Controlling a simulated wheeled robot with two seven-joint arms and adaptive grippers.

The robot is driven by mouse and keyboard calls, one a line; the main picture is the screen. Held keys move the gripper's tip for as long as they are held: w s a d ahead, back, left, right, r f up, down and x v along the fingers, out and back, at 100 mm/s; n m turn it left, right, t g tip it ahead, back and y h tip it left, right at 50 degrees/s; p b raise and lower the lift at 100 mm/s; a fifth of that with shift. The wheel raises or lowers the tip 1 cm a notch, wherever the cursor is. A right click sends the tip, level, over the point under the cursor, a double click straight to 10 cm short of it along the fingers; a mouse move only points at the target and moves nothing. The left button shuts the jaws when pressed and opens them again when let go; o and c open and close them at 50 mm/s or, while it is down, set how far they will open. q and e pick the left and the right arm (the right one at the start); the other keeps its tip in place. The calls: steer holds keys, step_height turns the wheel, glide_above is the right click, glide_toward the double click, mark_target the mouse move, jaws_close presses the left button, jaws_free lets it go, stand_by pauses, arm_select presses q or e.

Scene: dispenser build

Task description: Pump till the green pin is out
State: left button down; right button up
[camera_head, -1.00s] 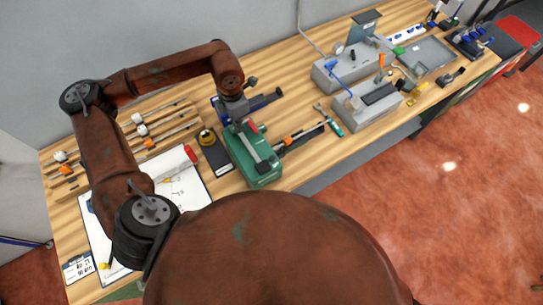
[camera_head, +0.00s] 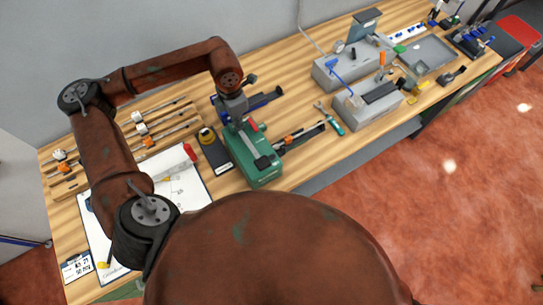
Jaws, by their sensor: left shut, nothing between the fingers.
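A green dispenser body (camera_head: 264,178) stands on the wooden bench, with a dark block (camera_head: 262,162) on its top and a red part (camera_head: 252,126) at its back. My left gripper (camera_head: 236,112) is shut and empty at the back end of the dispenser, pointing down; whether it touches the dispenser I cannot tell. The gripper and wrist cover part of that end. I cannot make out a green pin on the dispenser. A small green piece (camera_head: 399,49) lies by the grey boxes, too small to identify. My right gripper is not in view.
A black case (camera_head: 215,155) lies left of the dispenser, and a rail with an orange part (camera_head: 288,139) to its right. Grey fixtures (camera_head: 345,68) with upright handles stand further right. A clipboard with paper (camera_head: 178,190) lies left. Bare wood shows behind the dispenser.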

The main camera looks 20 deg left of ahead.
arm_select(q)
steer(key=shift+s+f, duration=0.25)
steer(key=shift+f, duration=0.8)
steer(key=shift+w+r+p, duration=0.3)
steer(key=shift+r+p, duration=0.05)
steer(key=shift+r, duration=0.85)
steer(key=shift+a+r, duration=0.1)
